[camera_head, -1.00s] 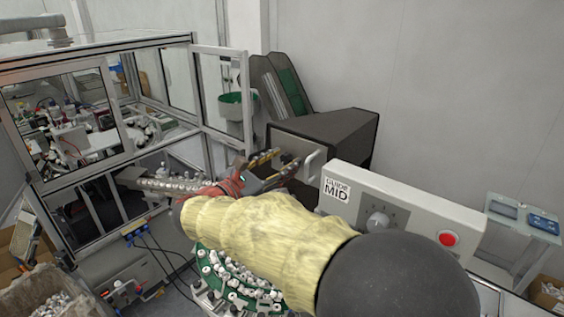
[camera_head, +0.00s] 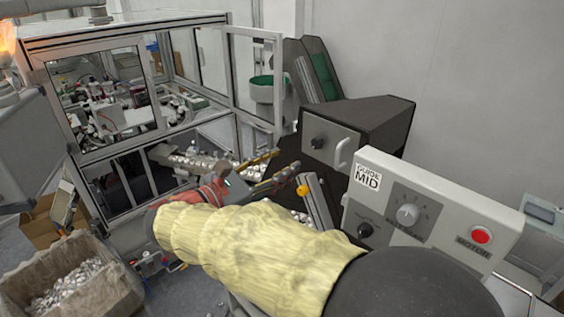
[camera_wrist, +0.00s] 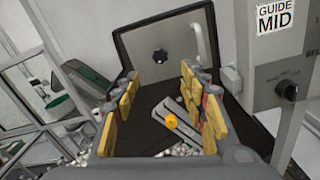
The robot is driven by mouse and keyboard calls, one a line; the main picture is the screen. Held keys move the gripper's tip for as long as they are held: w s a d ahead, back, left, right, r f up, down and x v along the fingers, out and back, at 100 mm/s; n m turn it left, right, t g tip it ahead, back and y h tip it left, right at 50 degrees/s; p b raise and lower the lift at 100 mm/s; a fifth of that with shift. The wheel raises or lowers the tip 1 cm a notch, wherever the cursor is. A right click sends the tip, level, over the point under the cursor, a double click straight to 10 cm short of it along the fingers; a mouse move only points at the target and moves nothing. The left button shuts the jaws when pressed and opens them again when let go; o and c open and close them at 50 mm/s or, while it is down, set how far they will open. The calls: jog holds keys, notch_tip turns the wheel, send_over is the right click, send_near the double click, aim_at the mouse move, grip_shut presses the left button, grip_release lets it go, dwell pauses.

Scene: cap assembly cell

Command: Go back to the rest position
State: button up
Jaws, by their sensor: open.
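My gripper (camera_head: 267,172) is in the middle of the head view, at the end of my yellow-sleeved arm, its fingers pointing up and to the right. In the wrist view my gripper (camera_wrist: 160,103) shows its yellow-padded fingers spread well apart with nothing between them. Beyond the fingers lie a dark hopper (camera_wrist: 163,42) with a light front panel and handle, and a metal guide with an orange knob (camera_wrist: 172,121). The gripper appears apart from them.
A control panel labelled GUIDE MID (camera_head: 436,212), with a red button (camera_head: 481,235), stands close right of my arm. A glazed machine enclosure (camera_head: 184,132) is at left. A bin of white caps (camera_head: 68,277) stands lower left. Floor shows between bin and arm.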

notch_tip(320, 180, down, 11)
jog(key=s+m+g+y, duration=0.3)
jog(key=s+d+f+m+g+y+b, duration=0.3)
jog(key=s+d+f+m+y+b, duration=0.2)
jog(key=s+d+f+m+b, duration=0.6)
jog(key=s+d+f+m+g+y+b, duration=0.2)
jog(key=s+f+m+g+y+b, duration=0.25)
jog(key=s+f+b, duration=0.75)
jog(key=s+d+f+m+t+b, duration=0.1)
jog(key=d+f+m+t+b, duration=0.2)
jog(key=d+f+m+b, duration=0.2)
jog(key=d+f+b, duration=0.1)
jog(key=d+f, duration=0.2)
jog(key=f, duration=0.2)
jog(key=shift+d+m, duration=0.15)
jog(key=shift+m, duration=0.2)
jog(key=shift+c, duration=0.3)
